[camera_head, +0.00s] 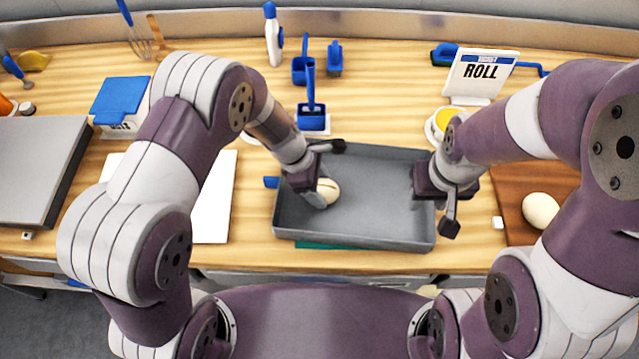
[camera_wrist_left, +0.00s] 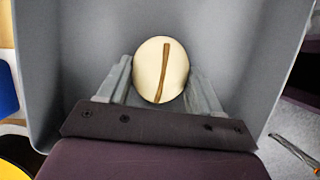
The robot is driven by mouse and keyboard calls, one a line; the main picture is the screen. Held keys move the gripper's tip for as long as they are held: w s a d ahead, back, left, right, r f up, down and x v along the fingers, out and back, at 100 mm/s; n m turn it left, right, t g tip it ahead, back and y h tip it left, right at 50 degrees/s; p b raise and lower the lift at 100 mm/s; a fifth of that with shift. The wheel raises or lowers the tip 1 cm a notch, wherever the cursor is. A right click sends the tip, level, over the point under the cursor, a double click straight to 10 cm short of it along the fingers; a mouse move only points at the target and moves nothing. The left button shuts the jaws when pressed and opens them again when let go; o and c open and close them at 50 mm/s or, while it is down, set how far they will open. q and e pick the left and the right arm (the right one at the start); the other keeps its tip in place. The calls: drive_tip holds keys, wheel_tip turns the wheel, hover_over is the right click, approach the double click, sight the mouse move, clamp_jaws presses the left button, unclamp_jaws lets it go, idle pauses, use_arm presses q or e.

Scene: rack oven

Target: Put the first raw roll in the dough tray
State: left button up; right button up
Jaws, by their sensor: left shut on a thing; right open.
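A raw roll (camera_head: 327,191), pale and round, is at the left side of the grey dough tray (camera_head: 375,232) in the head view. My left gripper (camera_head: 322,197) is shut on it, inside the tray's outline. In the left wrist view the roll (camera_wrist_left: 160,70) sits between the two fingers and shows a brown score line. I cannot tell whether it touches the tray floor. My right gripper (camera_head: 448,208) is open and empty at the tray's right edge. Another pale roll (camera_head: 541,210) lies on a brown board at the right.
A sign reading ROLL (camera_head: 480,75) stands at the back right, near a bowl with yellow content (camera_head: 441,122). A blue-lidded container (camera_head: 120,100) and a grey box (camera_head: 38,165) are at the left. A white sheet (camera_head: 215,200) lies left of the tray. The tray's middle is clear.

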use_arm(q)
drive_tip(key=shift+a+f, duration=0.1)
drive_tip(key=o, duration=1.1)
drive_tip(key=shift+c, duration=0.2)
drive_tip(key=v, duration=1.2)
drive_tip(key=s+a+r+m+t+y, duration=0.1)
drive_tip(key=s+a+r+m+y, duration=0.2)
drive_tip(key=s+a+m, duration=0.7)
drive_tip(key=a+m+y, duration=0.1)
drive_tip(key=a+m, duration=0.1)
drive_tip(key=m, duration=0.5)
drive_tip(key=shift+s+a+r+t, duration=0.2)
drive_tip(key=shift+s+a+t, duration=0.05)
drive_tip(key=shift+s+t, duration=0.15)
